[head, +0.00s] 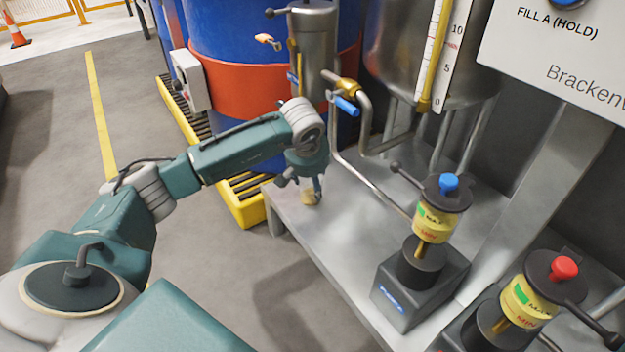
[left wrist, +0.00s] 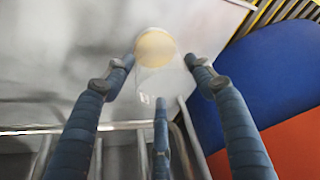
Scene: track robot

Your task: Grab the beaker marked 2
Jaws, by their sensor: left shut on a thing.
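A small clear beaker (head: 309,198) with a yellowish round part is at the left end of the grey metal bench (head: 345,230). My left gripper (head: 308,183) is over it, pointing down, with its fingers around it. In the left wrist view the fingers (left wrist: 160,72) close on the clear beaker (left wrist: 154,48) from its sides, and the yellowish disc shows between their tips. A faint mark shows on the clear wall, but I cannot read a number. In the head view the gripper hides the beaker's upper part. My right gripper is not in view.
A steel tank with pipes and a blue-handled valve (head: 347,105) stands behind the gripper. Two pump-like units, one blue-topped (head: 448,184) and one red-topped (head: 563,268), stand on the right. A blue and red drum (head: 240,70) stands behind left. Bare bench lies between gripper and units.

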